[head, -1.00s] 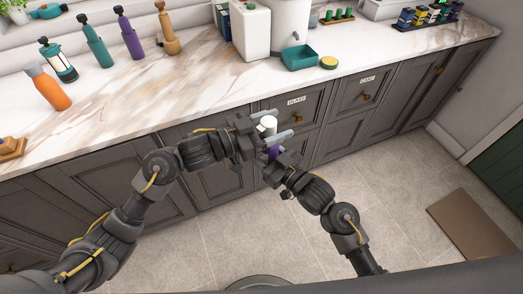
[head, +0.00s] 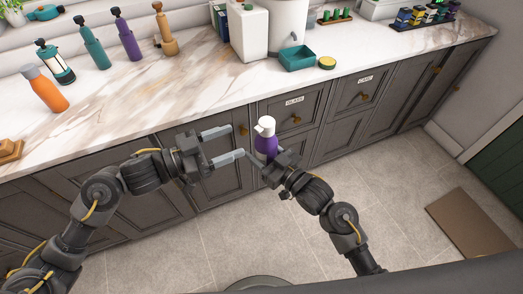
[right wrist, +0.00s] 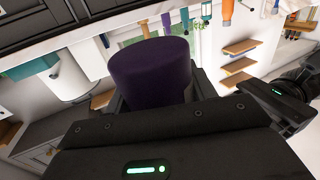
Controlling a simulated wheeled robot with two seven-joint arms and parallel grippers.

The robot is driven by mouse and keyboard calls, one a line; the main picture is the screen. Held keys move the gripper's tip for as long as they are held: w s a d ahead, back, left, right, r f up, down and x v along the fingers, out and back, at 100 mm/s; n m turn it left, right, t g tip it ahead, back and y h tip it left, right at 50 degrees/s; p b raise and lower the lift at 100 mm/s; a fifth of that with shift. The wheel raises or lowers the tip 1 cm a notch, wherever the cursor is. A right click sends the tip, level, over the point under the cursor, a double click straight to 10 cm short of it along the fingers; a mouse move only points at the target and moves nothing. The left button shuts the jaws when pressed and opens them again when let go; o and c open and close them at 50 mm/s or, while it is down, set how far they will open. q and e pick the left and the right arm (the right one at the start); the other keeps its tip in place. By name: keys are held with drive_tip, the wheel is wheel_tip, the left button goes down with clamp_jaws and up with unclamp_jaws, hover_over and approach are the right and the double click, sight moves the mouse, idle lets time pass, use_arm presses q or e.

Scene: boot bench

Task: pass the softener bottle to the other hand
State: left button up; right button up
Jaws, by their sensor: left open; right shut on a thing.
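The softener bottle (head: 264,146) is purple with a white cap and stands roughly upright in the air in front of the cabinets. My right gripper (head: 262,160) is shut on its lower part. In the right wrist view the purple bottle (right wrist: 152,75) sits between the jaws, its base end towards the camera. My left gripper (head: 222,145) is open and empty, to the left of the bottle. Its fingers point right towards the bottle, and I see a small gap between the fingertips and the bottle.
The marble counter (head: 170,95) lies behind, with an orange bottle (head: 45,90), several other bottles, a white jug (head: 248,32) and a teal tray (head: 297,58) on it. Grey cabinet fronts (head: 335,135) stand close behind the grippers. The floor in front is clear apart from a brown mat (head: 470,222).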

use_arm(q)
drive_tip(key=w+a+f+n+t+y, duration=0.15)
drive_tip(key=f+n, duration=0.35)
drive_tip(key=f, duration=0.6)
drive_tip(key=w+a+f+n+t+y, duration=0.1)
drive_tip(key=a+f+n+t+y, duration=0.2)
drive_tip(key=f, duration=0.8)
drive_tip(key=s+a+f+n+g+y, duration=0.1)
drive_tip(key=s+a+f+n+y, duration=0.15)
drive_tip(key=f, duration=0.65)
drive_tip(key=s+a+f+n+g+y, duration=0.1)
drive_tip(key=s+f+n+y, duration=0.15)
drive_tip(key=f, duration=0.65)
drive_tip(key=s+a+f+n+g+y, duration=0.1)
drive_tip(key=s+a+f+g+y, duration=0.15)
drive_tip(key=s+f, duration=0.55)
drive_tip(key=s+a+f+g+y, duration=0.1)
drive_tip(key=s+a+f, duration=0.3)
drive_tip(key=s+f, duration=0.4)
drive_tip(key=s+a+f+m+g+y, duration=0.1)
drive_tip(key=s+a+f, duration=0.3)
drive_tip(key=s, duration=0.6)
drive_tip(key=s+a+f+m+g+y, duration=0.1)
drive_tip(key=s+a+f+g+y, duration=0.1)
drive_tip(key=s, duration=0.7)
wheel_tip(320, 180, down, 3)
drive_tip(key=shift+s+a+r+m+g+y, duration=0.1)
drive_tip(key=shift+s+a+m+g+y, duration=0.3)
drive_tip(key=shift+a+g, duration=0.5)
drive_tip(key=shift+a, duration=0.1)
